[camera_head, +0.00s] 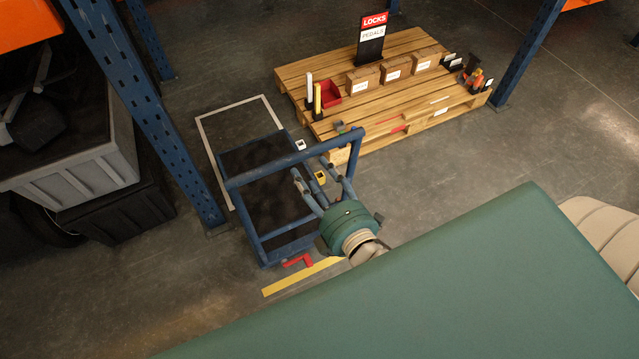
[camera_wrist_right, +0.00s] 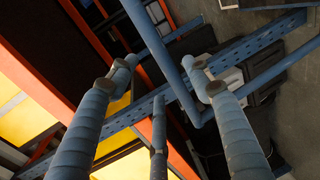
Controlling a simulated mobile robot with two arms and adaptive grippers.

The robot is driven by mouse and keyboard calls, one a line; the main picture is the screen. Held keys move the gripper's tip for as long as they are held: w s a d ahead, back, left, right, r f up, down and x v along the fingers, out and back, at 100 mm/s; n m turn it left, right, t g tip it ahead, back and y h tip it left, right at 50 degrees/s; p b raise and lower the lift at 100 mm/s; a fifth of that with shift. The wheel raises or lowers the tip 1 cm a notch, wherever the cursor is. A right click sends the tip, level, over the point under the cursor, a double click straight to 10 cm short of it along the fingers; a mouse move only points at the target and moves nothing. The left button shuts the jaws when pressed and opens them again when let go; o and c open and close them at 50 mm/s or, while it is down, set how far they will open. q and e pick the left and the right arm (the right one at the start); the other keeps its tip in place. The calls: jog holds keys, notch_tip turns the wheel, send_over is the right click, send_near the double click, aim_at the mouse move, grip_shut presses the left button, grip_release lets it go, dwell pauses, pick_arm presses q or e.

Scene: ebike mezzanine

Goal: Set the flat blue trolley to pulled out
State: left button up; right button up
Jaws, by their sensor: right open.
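The flat blue trolley (camera_head: 241,183) stands on the floor left of centre in the head view, with a dark deck and a blue tube handle frame at its near side. Its blue tubing also shows in the right wrist view (camera_wrist_right: 165,55). My right gripper (camera_head: 320,180) is open, its fingers spread beside the handle frame. In the right wrist view the fingers (camera_wrist_right: 165,85) have the tubing just beyond them, and nothing is seen between them. Whether a finger touches the tube cannot be told. My left gripper is in neither view.
A white floor outline (camera_head: 213,168) lies partly under the trolley. A yellow floor strip (camera_head: 300,276) and a red part (camera_head: 298,261) are at its near end. A wooden pallet (camera_head: 310,70) with boxes stands behind right. A blue rack post (camera_head: 150,105) and grey bin (camera_head: 80,170) are left.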

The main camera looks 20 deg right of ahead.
jog(key=shift+s+r, duration=0.15)
jog(key=shift+s, duration=0.6)
jog(key=shift+s+r, duration=0.1)
jog(key=shift+s, duration=0.65)
jog(key=s+a+f+m+g, duration=0.1)
jog(key=s+f+m+g, duration=0.3)
jog(key=f, duration=1.1)
jog(key=s+f+m+g, duration=0.3)
jog(key=s+f, duration=0.2)
jog(key=f, duration=1.1)
jog(key=s+d+f+m+g, duration=0.3)
jog(key=s+f+m+g, duration=0.1)
jog(key=s+f, duration=0.6)
jog(key=s+d+f+m+g, duration=0.3)
jog(key=s+f, duration=0.6)
jog(key=s, duration=0.6)
jog(key=shift+d+f+m+g+h, duration=0.3)
jog(key=shift+d+f+m+g, duration=0.1)
jog(key=shift+m, duration=0.6)
jog(key=shift+s, duration=0.15)
